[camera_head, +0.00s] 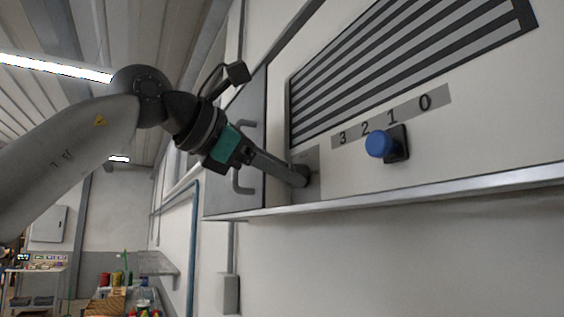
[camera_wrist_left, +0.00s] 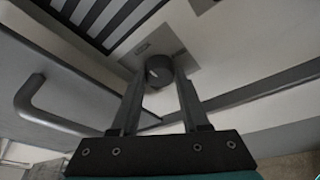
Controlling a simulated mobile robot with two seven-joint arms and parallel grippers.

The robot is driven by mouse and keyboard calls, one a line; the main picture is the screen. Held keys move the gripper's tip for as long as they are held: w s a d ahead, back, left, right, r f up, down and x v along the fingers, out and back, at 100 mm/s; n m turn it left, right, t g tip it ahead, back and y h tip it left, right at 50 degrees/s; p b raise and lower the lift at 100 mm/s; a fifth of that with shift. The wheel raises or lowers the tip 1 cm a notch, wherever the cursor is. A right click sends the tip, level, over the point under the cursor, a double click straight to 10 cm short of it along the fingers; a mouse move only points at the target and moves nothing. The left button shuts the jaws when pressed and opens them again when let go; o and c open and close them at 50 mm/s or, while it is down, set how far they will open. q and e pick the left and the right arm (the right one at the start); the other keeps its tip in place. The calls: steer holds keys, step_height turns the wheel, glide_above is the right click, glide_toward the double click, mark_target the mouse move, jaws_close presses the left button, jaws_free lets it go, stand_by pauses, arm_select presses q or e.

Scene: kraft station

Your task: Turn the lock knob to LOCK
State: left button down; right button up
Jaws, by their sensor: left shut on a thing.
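The lock knob (camera_wrist_left: 158,72) is a small dark round knob on a grey plate (camera_wrist_left: 141,43) in the left wrist view. In the head view the plate (camera_head: 313,160) sits at the lower left of the white panel, below the striped vent. My left gripper (camera_head: 298,176) reaches the knob from the left. In the left wrist view its two fingers (camera_wrist_left: 160,85) stand on either side of the knob and are shut on it. The lettering on the plate is too small to read, so the knob's setting cannot be told. My right gripper is not in view.
A blue knob (camera_head: 381,143) with a 3-2-1-0 scale (camera_head: 391,116) is to the right. A door handle (camera_head: 243,158) is close beside my left gripper. A metal ledge (camera_head: 400,195) runs below the panel. A striped vent (camera_head: 400,75) is above.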

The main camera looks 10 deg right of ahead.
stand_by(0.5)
arm_select(q)
steer(key=shift+c, duration=2)
jaws_free()
